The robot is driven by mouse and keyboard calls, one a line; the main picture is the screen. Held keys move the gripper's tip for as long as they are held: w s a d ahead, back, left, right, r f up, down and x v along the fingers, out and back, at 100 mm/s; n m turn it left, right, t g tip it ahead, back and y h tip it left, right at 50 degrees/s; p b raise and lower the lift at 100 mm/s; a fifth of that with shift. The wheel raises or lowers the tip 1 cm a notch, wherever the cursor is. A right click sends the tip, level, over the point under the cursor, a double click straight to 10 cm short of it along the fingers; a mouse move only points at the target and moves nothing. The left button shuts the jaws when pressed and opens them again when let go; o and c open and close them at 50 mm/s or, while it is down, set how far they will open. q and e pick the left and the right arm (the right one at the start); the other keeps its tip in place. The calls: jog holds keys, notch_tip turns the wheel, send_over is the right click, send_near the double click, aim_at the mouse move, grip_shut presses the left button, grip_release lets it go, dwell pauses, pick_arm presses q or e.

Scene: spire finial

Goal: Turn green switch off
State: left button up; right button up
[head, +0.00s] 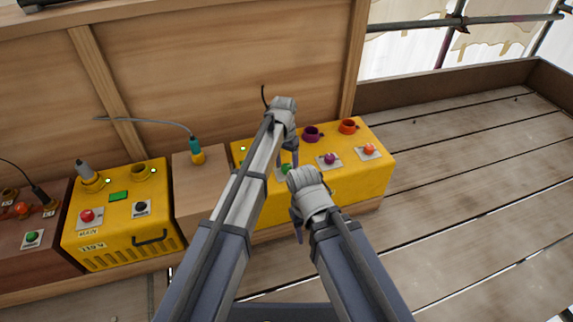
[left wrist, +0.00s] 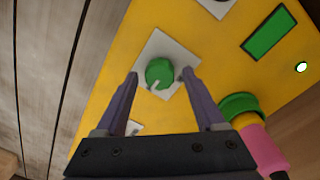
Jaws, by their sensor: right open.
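The green switch (left wrist: 159,73) is a round green knob with a pale pointer mark, on a white plate on a yellow box. In the head view the green switch (head: 286,168) is partly hidden by my grippers. My left gripper (left wrist: 160,76) is open, its fingertips on either side of the knob with gaps left. In the head view my left gripper (head: 288,155) is over the front of the yellow box (head: 365,184). My right gripper (head: 297,230) is lower, in front of the box; its jaws are small here but apart.
The box also carries a purple knob (head: 329,159), an orange knob (head: 369,148) and purple and orange sockets. A green socket holds a pink plug (left wrist: 262,148). Another yellow box (head: 120,240) stands left. The plank floor at right is clear.

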pick_arm(q)
grip_shut()
dwell(0.3)
dwell(0.3)
jog(key=n, duration=0.8)
jog(key=shift+n+t, duration=0.3)
jog(key=shift+n, duration=0.1)
jog(key=n, duration=0.4)
jog(key=shift+s+n, duration=0.1)
jog(key=shift+n, duration=2.3)
